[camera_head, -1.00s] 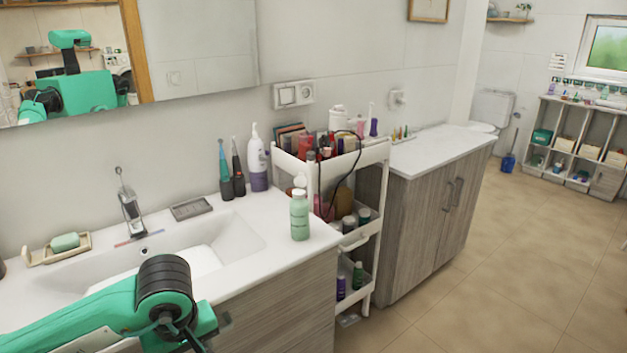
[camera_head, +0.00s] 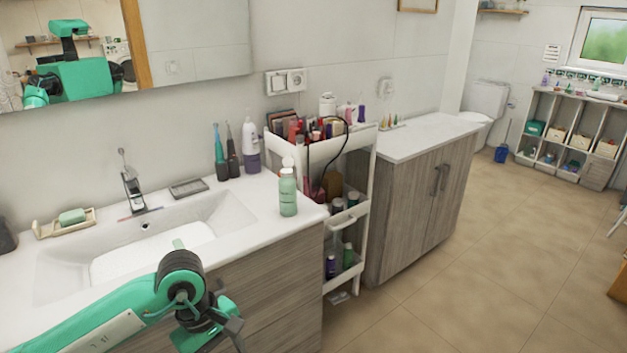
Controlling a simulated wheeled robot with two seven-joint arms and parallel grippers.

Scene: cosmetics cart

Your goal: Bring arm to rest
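My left arm comes in from the lower left, in front of the sink counter. Its green and black wrist is bent. My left gripper (camera_head: 232,330) is at the bottom of the view, dark and partly cut off by the frame edge. Its fingers are too unclear to tell open from shut. My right arm and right gripper are not directly in view. The mirror (camera_head: 60,60) shows my green body.
A white sink counter (camera_head: 262,218) with a green bottle (camera_head: 288,192) stands close by. A white cart (camera_head: 352,240) full of cosmetics stands right of it, beside a wooden cabinet (camera_head: 415,215). The tiled floor (camera_head: 500,270) on the right is clear.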

